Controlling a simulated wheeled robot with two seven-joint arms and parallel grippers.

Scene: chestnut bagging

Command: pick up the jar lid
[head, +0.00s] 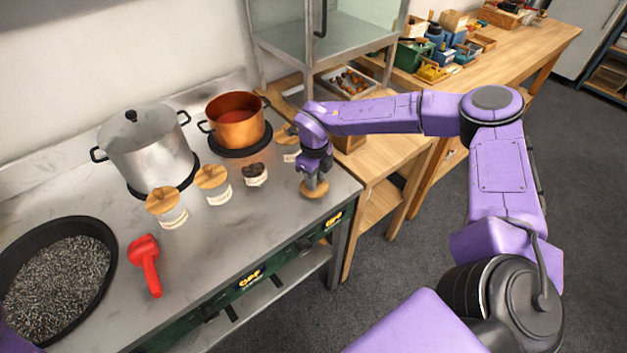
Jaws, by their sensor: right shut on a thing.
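My right gripper (316,182) is shut on a round wooden jar lid (314,192), low at the right front part of the steel counter. I cannot tell whether the lid touches the counter. A small glass jar with dark contents (255,175) stands open to the left of the gripper. Two more jars, one with a wooden lid (213,177) and one with a wooden lid (163,201), stand further left. Another jar (291,157) is partly hidden behind my right arm. My left gripper is not in view.
A steel pot (150,150) and a copper pot (238,128) stand at the back of the counter (215,250). A black pan of grey grains (55,275) and a red scoop-like tool (148,265) are at the left. A wooden table (400,150) adjoins on the right.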

